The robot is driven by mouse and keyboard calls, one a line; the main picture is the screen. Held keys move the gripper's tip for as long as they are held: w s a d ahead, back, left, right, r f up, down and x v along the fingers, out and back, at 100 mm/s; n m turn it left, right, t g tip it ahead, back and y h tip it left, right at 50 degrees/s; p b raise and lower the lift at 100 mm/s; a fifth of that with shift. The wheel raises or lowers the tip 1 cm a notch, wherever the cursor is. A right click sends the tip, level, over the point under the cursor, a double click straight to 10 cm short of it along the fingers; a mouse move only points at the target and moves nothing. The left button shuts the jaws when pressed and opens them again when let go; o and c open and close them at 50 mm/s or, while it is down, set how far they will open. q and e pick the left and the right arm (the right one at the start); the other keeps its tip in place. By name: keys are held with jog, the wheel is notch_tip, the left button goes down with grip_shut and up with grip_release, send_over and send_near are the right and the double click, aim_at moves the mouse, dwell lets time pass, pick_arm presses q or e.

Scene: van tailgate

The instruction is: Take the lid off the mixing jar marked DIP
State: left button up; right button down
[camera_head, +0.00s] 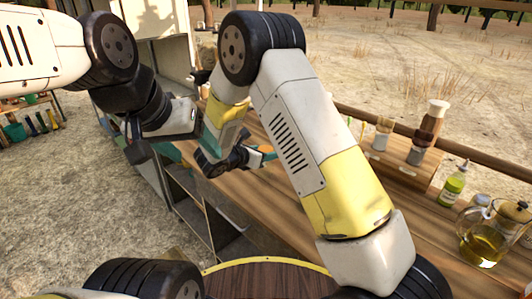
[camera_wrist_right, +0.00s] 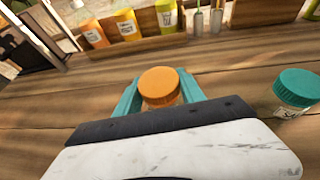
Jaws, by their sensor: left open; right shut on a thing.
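A jar with an orange lid (camera_wrist_right: 160,86) is between the teal fingers of my right gripper (camera_wrist_right: 160,92) in the right wrist view. The fingers are shut on it at its sides, and the jar's body is mostly hidden below the lid. No DIP marking can be read on it. A clear jar with a teal lid (camera_wrist_right: 298,88) stands to the right, apart from the gripper; its label is too small to read. In the head view my right gripper (camera_head: 262,153) is low over the wooden counter. My left gripper (camera_head: 186,138) is open, left of my right wrist, its fingers partly hidden.
In the wrist view, orange and yellow bottles (camera_wrist_right: 128,28) stand in a rack behind the jar. Open shelves (camera_head: 190,195) are below the counter.

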notch_tip(320, 180, up, 7)
jog(key=shift+f, duration=0.1)
jog(key=c, duration=1.5)
grip_release()
grip_shut()
